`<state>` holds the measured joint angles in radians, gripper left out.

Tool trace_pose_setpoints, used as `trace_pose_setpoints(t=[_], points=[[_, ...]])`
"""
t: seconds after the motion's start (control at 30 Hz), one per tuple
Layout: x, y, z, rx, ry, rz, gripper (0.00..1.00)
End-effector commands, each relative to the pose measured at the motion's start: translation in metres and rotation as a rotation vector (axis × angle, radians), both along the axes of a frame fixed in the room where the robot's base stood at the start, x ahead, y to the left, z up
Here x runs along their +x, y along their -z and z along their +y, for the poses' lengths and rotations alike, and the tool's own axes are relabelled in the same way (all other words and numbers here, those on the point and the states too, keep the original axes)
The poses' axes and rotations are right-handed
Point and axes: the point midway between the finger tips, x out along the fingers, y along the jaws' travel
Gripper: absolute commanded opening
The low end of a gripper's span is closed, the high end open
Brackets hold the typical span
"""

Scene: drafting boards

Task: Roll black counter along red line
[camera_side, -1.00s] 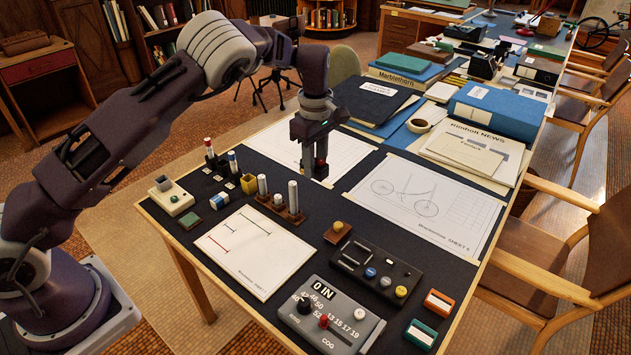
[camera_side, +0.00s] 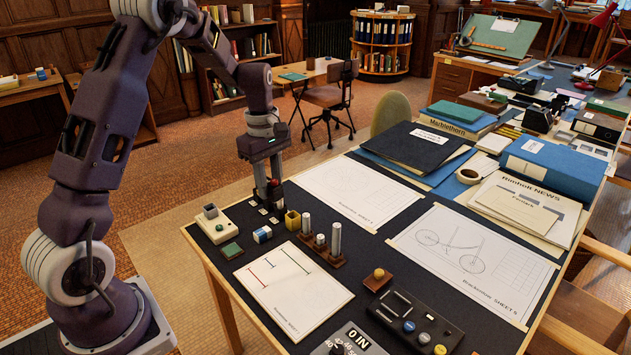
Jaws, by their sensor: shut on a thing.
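My gripper (camera_side: 269,203) points straight down at the far left corner of the dark board, among small white labels. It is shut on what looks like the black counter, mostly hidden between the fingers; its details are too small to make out. A small red patch shows beside the fingers. The white sheet (camera_side: 313,306) lies flat at the front left of the board. The gripper is beyond the sheet, clear of the lines.
A black button panel (camera_side: 413,322) lies front right.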

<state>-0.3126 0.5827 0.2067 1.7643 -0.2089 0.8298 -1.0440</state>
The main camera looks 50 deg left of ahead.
Motion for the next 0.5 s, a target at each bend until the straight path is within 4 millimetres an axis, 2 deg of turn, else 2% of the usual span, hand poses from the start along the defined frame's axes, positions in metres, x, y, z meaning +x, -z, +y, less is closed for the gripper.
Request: trace_pose_setpoints(t=[0.1, 0.33, 0.5], points=[[-0.032, -0.003, 0.01, -0.009, 0.028, -0.001, 0.0], [-0.074, -0.006, 0.015, -0.019, 0.098, -0.001, 0.0], [-0.075, 0.033, 0.014, -0.026, 0.104, 0.004, 0.0]])
